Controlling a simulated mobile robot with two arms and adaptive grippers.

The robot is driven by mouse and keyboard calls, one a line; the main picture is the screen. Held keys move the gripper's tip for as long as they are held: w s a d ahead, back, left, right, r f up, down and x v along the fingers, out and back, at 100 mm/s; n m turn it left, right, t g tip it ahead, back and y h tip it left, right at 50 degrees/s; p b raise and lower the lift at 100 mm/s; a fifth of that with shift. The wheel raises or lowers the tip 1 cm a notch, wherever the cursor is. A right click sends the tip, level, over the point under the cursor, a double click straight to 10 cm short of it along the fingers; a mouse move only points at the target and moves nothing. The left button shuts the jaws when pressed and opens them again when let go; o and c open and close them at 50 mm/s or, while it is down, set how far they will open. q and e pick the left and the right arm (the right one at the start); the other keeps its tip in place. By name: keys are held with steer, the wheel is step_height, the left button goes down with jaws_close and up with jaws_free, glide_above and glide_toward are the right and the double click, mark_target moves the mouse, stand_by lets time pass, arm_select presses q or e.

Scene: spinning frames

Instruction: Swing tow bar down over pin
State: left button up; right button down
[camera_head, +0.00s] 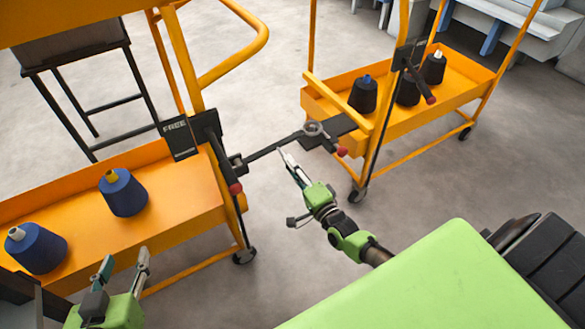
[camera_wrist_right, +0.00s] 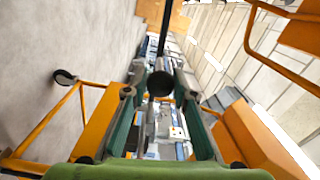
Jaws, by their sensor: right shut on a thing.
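The dark tow bar (camera_head: 272,147) runs from a hinge block (camera_head: 238,163) on the left cart toward the right cart. Its ring end (camera_head: 313,128) shows at the dark coupling plate (camera_head: 340,124) of the right cart; whether it is around the pin I cannot tell. My right gripper (camera_head: 284,153) is at the bar, short of the ring. In the right wrist view its fingers (camera_wrist_right: 158,78) are shut on the bar, seen as a dark round shape between them. My left gripper (camera_head: 124,262) is open and empty at the lower left, by the left cart.
The left cart (camera_head: 180,205) carries blue yarn cones (camera_head: 122,192) and a "FREE" sign (camera_head: 179,138). The right cart (camera_head: 390,125) carries several dark cones (camera_head: 364,94). Red-knobbed levers (camera_head: 236,188) stick out near the coupling. A black stand (camera_head: 75,60) is behind. Grey floor (camera_head: 250,95) is clear between the carts.

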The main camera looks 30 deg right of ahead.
steer(key=shift+s+d+f, duration=0.1)
steer(key=shift+s+f, duration=0.2)
steer(key=shift+f, duration=0.6)
steer(key=c, duration=1.8)
jaws_free()
steer(key=shift+o, duration=0.6)
steer(key=shift+w+f, duration=0.1)
steer(key=shift+f, duration=0.1)
steer(key=shift+r, duration=0.1)
steer(key=s, duration=1.1)
steer(key=shift+s+d+r, duration=0.25)
steer(key=shift+s, duration=0.15)
